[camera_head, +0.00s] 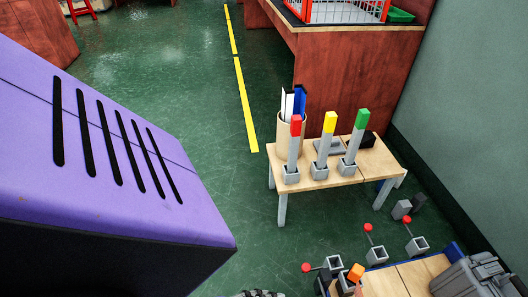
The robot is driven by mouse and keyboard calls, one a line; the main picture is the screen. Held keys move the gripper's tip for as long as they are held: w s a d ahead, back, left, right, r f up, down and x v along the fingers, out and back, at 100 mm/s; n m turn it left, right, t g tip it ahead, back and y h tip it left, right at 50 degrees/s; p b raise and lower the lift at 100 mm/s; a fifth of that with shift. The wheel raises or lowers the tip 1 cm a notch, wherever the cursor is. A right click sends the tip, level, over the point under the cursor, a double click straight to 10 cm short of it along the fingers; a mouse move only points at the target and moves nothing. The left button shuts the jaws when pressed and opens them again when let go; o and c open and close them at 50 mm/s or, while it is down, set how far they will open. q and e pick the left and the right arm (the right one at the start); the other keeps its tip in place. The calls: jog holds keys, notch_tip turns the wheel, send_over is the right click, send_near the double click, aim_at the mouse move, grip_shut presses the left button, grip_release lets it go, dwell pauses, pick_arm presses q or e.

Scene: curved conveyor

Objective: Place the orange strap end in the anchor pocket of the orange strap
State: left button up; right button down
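A small orange block (356,272), which looks like the orange strap end, shows at the bottom of the head view, beside a grey square socket. Several grey open sockets stand near it, with red-knobbed levers; one is the socket (376,255) right of the block and another is the socket (416,245) further right. I cannot tell which is the orange strap's anchor pocket. The lower part of the orange piece is cut off or hidden.
A low wooden table (315,183) holds red (296,125), yellow (330,122) and green (361,119) tipped grey posts in sockets, and a cup. A purple slotted panel (110,140) fills the left foreground. A grey case-like object (470,278) sits bottom right. Green floor is clear beyond.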

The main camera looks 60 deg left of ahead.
pick_arm(q)
jog(key=s+f+n+g, duration=0.2)
jog(key=s+n, duration=0.1)
jog(key=s, duration=0.5)
jog(key=s+f+n+g+y, duration=0.1)
jog(key=s+f+n+g, duration=0.2)
jog(key=s, duration=0.4)
jog(key=shift+s+a+n+g, duration=0.15)
jog(key=shift+s+n+g, duration=0.2)
jog(key=shift+n, duration=0.45)
